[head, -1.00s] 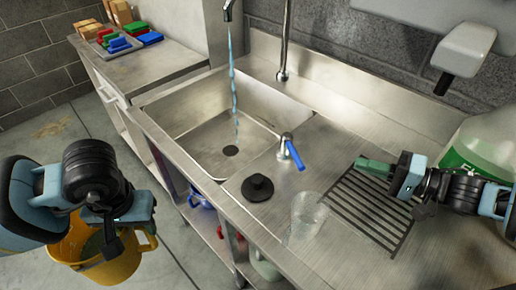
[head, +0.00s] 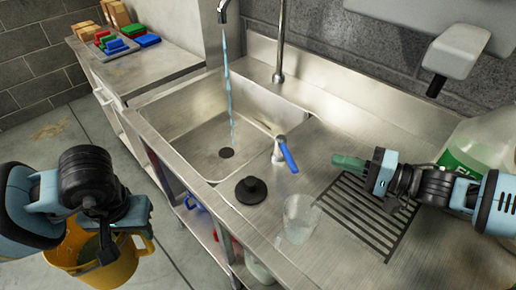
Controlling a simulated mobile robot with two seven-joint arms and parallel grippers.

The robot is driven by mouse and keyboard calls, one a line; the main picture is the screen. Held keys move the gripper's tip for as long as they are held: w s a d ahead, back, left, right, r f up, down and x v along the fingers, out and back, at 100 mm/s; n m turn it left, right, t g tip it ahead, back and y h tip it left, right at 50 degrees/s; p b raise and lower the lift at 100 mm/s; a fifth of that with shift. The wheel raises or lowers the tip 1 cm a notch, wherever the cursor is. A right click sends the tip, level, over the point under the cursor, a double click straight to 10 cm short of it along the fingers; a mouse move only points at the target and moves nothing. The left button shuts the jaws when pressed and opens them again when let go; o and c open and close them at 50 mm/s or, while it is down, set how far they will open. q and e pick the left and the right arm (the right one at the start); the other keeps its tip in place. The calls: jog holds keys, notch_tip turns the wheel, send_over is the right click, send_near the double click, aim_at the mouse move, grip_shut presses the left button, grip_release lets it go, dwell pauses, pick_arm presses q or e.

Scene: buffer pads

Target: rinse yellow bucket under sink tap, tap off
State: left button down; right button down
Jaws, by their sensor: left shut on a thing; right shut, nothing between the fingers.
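The yellow bucket (head: 112,268) hangs at the lower left, off the counter and in front of it. My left gripper (head: 108,238) is shut on it, and the arm hides part of its top. The tap (head: 224,14) is at the top, and a blue stream of water (head: 229,95) runs from it into the steel sink (head: 190,135). A blue lever (head: 287,155) stands on the sink's right rim. My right gripper (head: 350,163) is shut and empty above the ribbed drainer, right of the lever and apart from it.
A black plug (head: 251,190) and a clear cup (head: 299,218) stand on the counter by the sink. A large bottle (head: 475,148) stands at the right. A soap dispenser (head: 460,50) is on the wall. Coloured blocks (head: 120,42) lie on the back-left counter.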

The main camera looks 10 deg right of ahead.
aim_at(287, 156)
pick_arm(q)
jog(key=shift+f, duration=0.15)
pick_arm(e)
jog(key=x, duration=0.4)
jog(key=shift+w+a, duration=0.15)
jog(key=shift+a, duration=0.1)
jog(key=a, duration=0.3)
jog(key=shift+f, duration=0.3)
jog(key=shift+s+a+f, duration=0.1)
jog(key=shift+s+a, duration=0.15)
jog(key=shift+a, duration=0.15)
